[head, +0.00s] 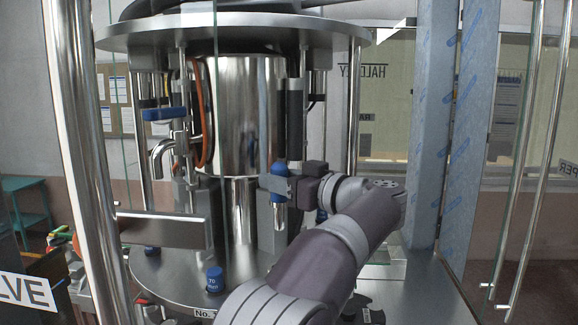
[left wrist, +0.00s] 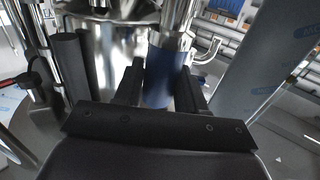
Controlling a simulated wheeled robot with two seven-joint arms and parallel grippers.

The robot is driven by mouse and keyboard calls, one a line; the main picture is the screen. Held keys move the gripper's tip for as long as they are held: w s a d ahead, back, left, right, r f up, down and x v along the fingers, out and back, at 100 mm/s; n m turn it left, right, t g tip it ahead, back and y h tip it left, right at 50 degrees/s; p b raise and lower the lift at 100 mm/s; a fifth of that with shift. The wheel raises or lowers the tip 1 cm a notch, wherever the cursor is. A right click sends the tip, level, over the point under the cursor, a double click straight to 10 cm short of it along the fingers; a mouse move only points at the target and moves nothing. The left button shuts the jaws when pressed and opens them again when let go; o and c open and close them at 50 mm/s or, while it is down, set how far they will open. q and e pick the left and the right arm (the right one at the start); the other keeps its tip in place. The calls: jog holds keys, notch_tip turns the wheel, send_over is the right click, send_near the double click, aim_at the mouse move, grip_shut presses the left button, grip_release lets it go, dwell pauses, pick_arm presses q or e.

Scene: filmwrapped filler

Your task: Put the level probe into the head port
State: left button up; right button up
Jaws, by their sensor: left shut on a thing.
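My left gripper (head: 279,186) is shut on the level probe (head: 279,214), which has a blue upper part and a shiny metal lower part. The probe hangs about upright, in front of the right side of the steel vessel (head: 243,115), above the round lower deck. In the left wrist view the probe's blue part (left wrist: 163,76) sits between the two dark fingers (left wrist: 165,88). I cannot make out the head port for certain in either view. My right gripper is not in view.
A round steel plate (head: 235,32) lies over the vessel, with rods under it. A blue cap (head: 214,279) stands on the lower deck (head: 180,272). A bent metal pipe (head: 160,152) and orange hose (head: 199,125) are left. Polished posts (head: 85,170) and a film-wrapped column (head: 470,120) flank the machine.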

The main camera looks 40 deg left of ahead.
aim_at(279, 210)
pick_arm(q)
jog(key=shift+s+d+f+b, duration=0.15)
jog(key=shift+s+f+b, duration=0.1)
jog(key=shift+f+b, duration=0.35)
jog(key=shift+s+d+f+b, duration=0.1)
jog(key=shift+s+f+b, duration=0.1)
jog(key=shift+f+b, duration=0.35)
jog(key=shift+s+f+b, duration=0.15)
jog(key=shift+f+b, duration=0.15)
jog(key=shift+f, duration=0.25)
jog(key=shift+s+f+b, duration=0.15)
jog(key=shift+f+b, duration=0.15)
jog(key=shift+f, duration=0.2)
jog(key=shift+s+d+f+b, duration=0.15)
jog(key=shift+s+f+b, duration=0.2)
jog(key=shift+f, duration=0.05)
jog(key=shift+w+f, duration=0.15)
jog(key=shift+w, duration=0.25)
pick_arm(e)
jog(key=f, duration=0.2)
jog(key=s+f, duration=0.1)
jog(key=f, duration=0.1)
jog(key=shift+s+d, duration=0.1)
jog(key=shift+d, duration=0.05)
pick_arm(q)
jog(key=shift+s, duration=0.25)
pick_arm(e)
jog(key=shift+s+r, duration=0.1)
